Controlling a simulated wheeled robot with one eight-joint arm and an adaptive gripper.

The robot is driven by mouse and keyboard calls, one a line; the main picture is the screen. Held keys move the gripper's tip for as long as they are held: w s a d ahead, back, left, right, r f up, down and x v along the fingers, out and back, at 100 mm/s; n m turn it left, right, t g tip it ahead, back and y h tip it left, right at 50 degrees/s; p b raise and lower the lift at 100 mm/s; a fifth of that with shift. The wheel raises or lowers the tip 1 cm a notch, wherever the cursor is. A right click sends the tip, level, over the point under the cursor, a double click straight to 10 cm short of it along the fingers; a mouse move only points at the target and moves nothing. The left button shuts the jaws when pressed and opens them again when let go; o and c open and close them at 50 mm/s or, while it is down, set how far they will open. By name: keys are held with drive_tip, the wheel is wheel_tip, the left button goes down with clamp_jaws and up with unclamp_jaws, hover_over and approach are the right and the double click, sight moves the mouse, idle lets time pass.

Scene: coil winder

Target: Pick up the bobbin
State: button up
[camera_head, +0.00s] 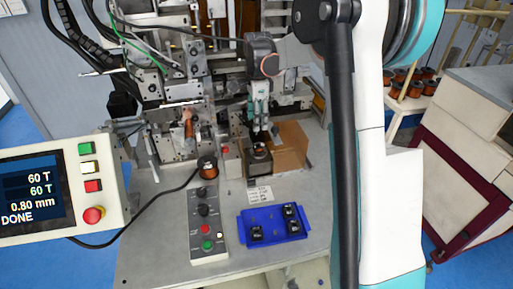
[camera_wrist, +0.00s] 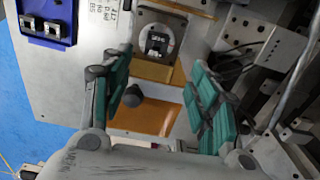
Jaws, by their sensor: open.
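My gripper (camera_head: 260,122) hangs fingers down over the bench, open and empty. Below its fingertips is a dark fixture (camera_head: 258,163) with a small dark piece, apparently a bobbin, on top; the fingers partly hide it. In the wrist view my gripper's two teal fingers (camera_wrist: 160,58) stand wide apart. Beyond the tips, between them, a small black-and-pale bobbin (camera_wrist: 157,44) sits in a round seat. The fingers appear clear of it. A blue tray (camera_head: 245,226) at the front holds several other small black bobbins; part of it shows in the wrist view (camera_wrist: 63,34).
An orange-brown panel (camera_head: 292,143) stands behind the fixture. The winder (camera_head: 180,80) crowds the left and back. A display (camera_head: 45,195) reads DONE. A grey-white cabinet (camera_head: 465,150) is right.

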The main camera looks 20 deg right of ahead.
hover_over(260, 143)
drive_tip(key=a, duration=0.1)
wheel_tip(260, 143, down, 6)
drive_tip(key=shift+s+f+b, duration=0.1)
drive_tip(key=shift+b, duration=0.2)
drive_tip(key=shift+s+d+f+b, duration=0.15)
drive_tip(key=shift+s+f+b, duration=0.05)
drive_tip(key=shift+f, duration=1.1)
drive_tip(key=shift+s+d+f+b, duration=0.15)
drive_tip(key=shift+f, duration=1.15)
drive_tip(key=c, duration=1)
drive_tip(key=shift+c, duration=0.2)
drive_tip(key=shift+r, duration=0.15)
wheel_tip(260, 143, up, 20)
drive_tip(key=p, duration=0.2)
